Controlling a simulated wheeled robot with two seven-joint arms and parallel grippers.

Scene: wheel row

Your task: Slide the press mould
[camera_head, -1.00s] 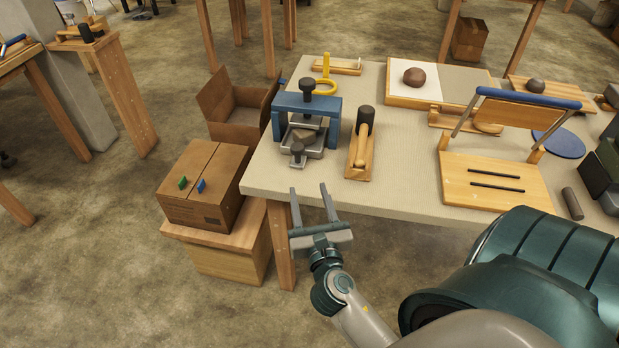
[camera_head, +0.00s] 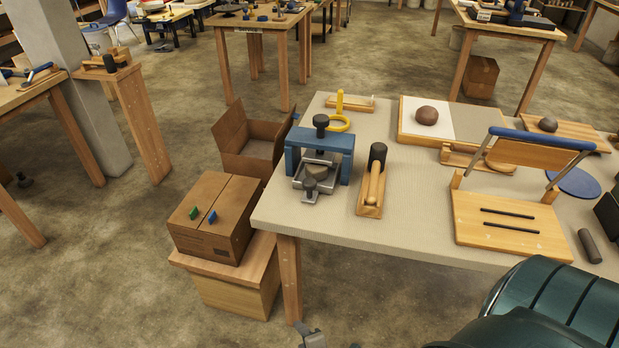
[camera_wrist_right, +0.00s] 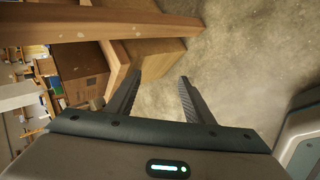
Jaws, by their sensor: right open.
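The press (camera_head: 346,143) has a blue frame with a black screw knob on top. It stands near the left front corner of the table. Its grey metal mould (camera_head: 327,186) lies under the frame with a brownish lump in it, and a dark grey knob (camera_head: 309,185) is at its front. My right gripper (camera_head: 327,338) barely shows at the bottom edge of the head view, below and in front of the table. In the right wrist view the right gripper (camera_wrist_right: 160,76) is open and empty, with its fingers apart. My left gripper is not in view.
A wooden holder with a black-headed tool (camera_head: 370,192) stands right of the press. Cardboard boxes (camera_head: 213,221) stand left of the table, one closed on a wooden stand. A board with a blue-handled frame (camera_head: 510,225) is to the right.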

